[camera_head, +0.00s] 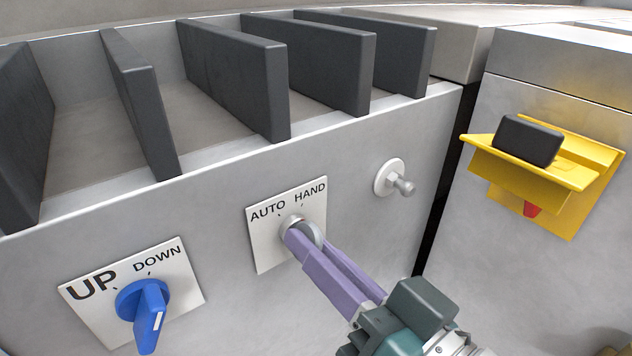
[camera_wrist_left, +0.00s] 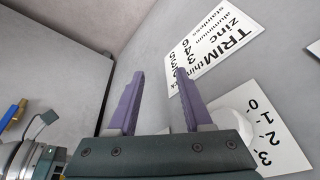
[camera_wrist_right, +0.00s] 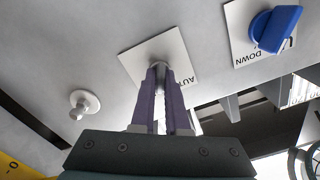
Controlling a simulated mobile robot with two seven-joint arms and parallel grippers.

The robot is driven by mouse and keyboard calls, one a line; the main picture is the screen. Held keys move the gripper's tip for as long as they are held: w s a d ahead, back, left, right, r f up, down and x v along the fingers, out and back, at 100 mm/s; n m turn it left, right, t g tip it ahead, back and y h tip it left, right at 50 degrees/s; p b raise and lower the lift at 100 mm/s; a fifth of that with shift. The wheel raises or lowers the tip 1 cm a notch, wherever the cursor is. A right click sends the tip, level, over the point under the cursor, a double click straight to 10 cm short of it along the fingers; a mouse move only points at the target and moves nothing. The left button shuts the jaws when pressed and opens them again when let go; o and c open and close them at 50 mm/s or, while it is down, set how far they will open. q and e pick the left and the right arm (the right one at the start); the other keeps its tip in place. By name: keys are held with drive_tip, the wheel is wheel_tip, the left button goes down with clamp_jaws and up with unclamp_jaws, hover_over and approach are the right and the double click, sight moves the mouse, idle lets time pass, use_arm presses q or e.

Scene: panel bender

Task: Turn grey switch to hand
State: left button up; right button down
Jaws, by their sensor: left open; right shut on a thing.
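The grey switch (camera_head: 292,219) sits on a white plate (camera_head: 264,245) marked AUTO and HAND, on the front of the grey panel. My right gripper (camera_head: 302,233) is shut on the switch, with its purple fingers on either side of the knob. The fingers hide most of the knob, so its pointing direction is unclear. In the right wrist view the fingertips (camera_wrist_right: 161,72) meet the plate (camera_wrist_right: 181,50). My left gripper (camera_wrist_left: 159,74) is open and empty in the left wrist view, near a wall with printed plates. It is not seen in the head view.
A blue UP/DOWN switch (camera_head: 144,304) is left of the grey switch. A small metal knob (camera_head: 401,185) sticks out to the right. A yellow bracket with a black block (camera_head: 528,140) is farther right. Dark fins (camera_head: 235,75) stand above the panel.

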idle(0.4)
drive_tip(key=c, duration=0.9)
unclamp_jaws()
drive_tip(key=p+v, duration=0.1)
drive_tip(key=v, duration=0.9)
drive_tip(key=shift+p, duration=0.4)
